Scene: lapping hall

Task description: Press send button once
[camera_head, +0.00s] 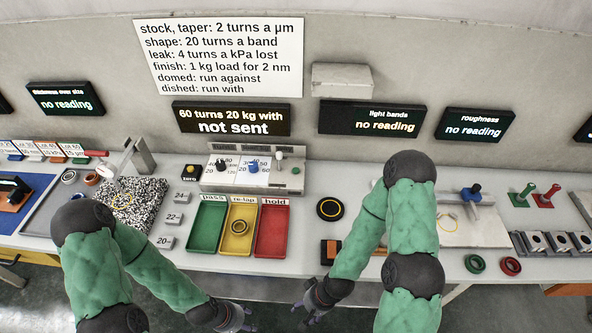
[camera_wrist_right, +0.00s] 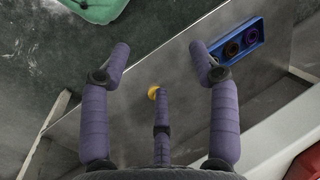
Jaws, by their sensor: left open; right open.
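A grey control box (camera_head: 208,178) stands on the bench below the wall displays. It carries a black knob (camera_head: 221,163), a blue knob (camera_head: 253,166) and a white-topped lever (camera_head: 279,156). The display above (camera_head: 232,119) reads "60 turns 20 kg with not sent". My left gripper (camera_head: 240,318) is open at the bench's front, low in view. My right gripper (camera_head: 308,312) is open, also there; its spread purple fingers show empty in the right wrist view (camera_wrist_right: 160,62). Both are apart from the box.
Green (camera_head: 209,224), yellow (camera_head: 251,240) and red (camera_head: 260,248) trays lie between the box and my grippers. A speckled plate (camera_head: 150,200) is left, a round black puck (camera_head: 330,209) right. The right wrist view shows a blue tray with rings (camera_wrist_right: 211,58).

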